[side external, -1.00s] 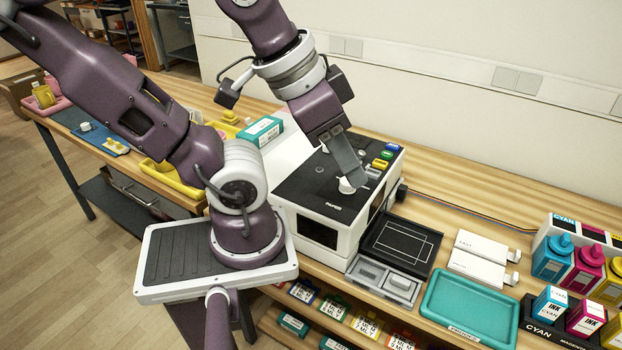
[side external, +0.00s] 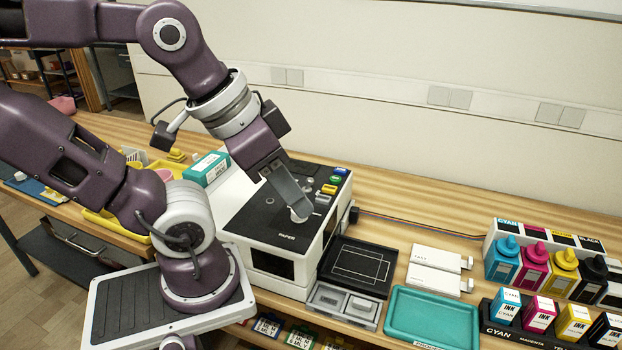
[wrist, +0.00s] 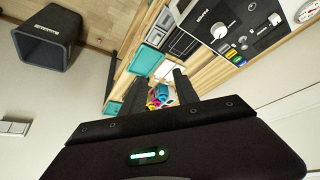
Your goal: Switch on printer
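The white printer (side external: 272,264) stands on the wooden bench, its black top marked PAPER. A white knob (side external: 300,214) sits on that top; it also shows in the wrist view (wrist: 219,30). Blue (side external: 340,171), green (side external: 335,180) and yellow (side external: 328,189) buttons line the top's right side. My gripper (side external: 299,205) is over the printer top, a grey finger overlapping part of the knob in the side view. In the wrist view my two dark fingers (wrist: 158,85) are apart with nothing between them, and the knob is outside the gap. I cannot tell whether anything touches.
A black tray (side external: 390,276), white cartridges (side external: 435,257) and a teal tray (side external: 396,331) lie right of the printer. Ink bottles (side external: 535,262) and boxes stand farther right. A teal box (side external: 205,168) is behind the printer's left.

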